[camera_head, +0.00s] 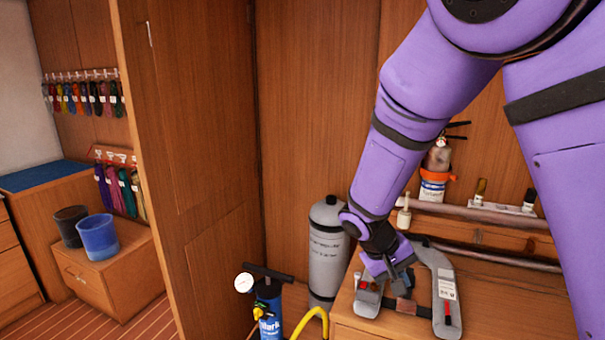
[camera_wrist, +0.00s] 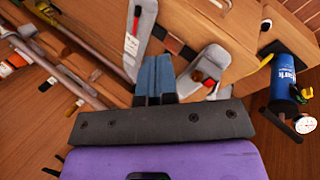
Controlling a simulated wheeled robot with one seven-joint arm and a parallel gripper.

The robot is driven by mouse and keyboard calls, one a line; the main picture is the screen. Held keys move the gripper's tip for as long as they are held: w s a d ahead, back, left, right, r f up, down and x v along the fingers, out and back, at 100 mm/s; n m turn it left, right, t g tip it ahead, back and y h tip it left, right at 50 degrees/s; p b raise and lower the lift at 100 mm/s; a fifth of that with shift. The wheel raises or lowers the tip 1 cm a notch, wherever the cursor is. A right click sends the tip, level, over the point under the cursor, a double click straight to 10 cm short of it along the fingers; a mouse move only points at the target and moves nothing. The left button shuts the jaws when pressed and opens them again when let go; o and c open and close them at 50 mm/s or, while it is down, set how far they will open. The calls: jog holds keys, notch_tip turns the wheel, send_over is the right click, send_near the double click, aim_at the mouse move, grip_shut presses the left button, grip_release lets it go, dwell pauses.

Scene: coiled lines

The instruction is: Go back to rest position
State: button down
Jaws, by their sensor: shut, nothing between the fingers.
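My purple arm reaches down from the upper right in the head view, and my gripper (camera_head: 393,275) is low over the wooden bench at the lower right. In the wrist view my gripper (camera_wrist: 155,75) shows its two fingers together, with nothing between them. A grey U-shaped device (camera_head: 443,285) with red marks and a label lies on the bench beside the gripper. It also shows beyond the fingertips in the wrist view (camera_wrist: 208,66). I cannot tell whether the fingers touch it.
A grey cylinder (camera_head: 327,255) and a blue pump (camera_head: 269,305) with a gauge and yellow hose stand left of the bench (camera_head: 500,310). A fire extinguisher (camera_head: 435,175) is behind my arm. A wooden partition (camera_head: 190,130) stands left. Buckets (camera_head: 98,237) sit beyond it.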

jog(key=s+d+r+m+t+y, duration=0.1)
jog(key=s+d+r, duration=0.4)
jog(key=s+r, duration=0.5)
jog(key=s+d+r+t+y, duration=0.4)
jog(key=s+d+r+y, duration=0.1)
jog(key=s+r, duration=0.6)
jog(key=shift+s+r+m, duration=0.25)
jog(key=shift+r+m, duration=0.15)
jog(key=shift+r, duration=0.5)
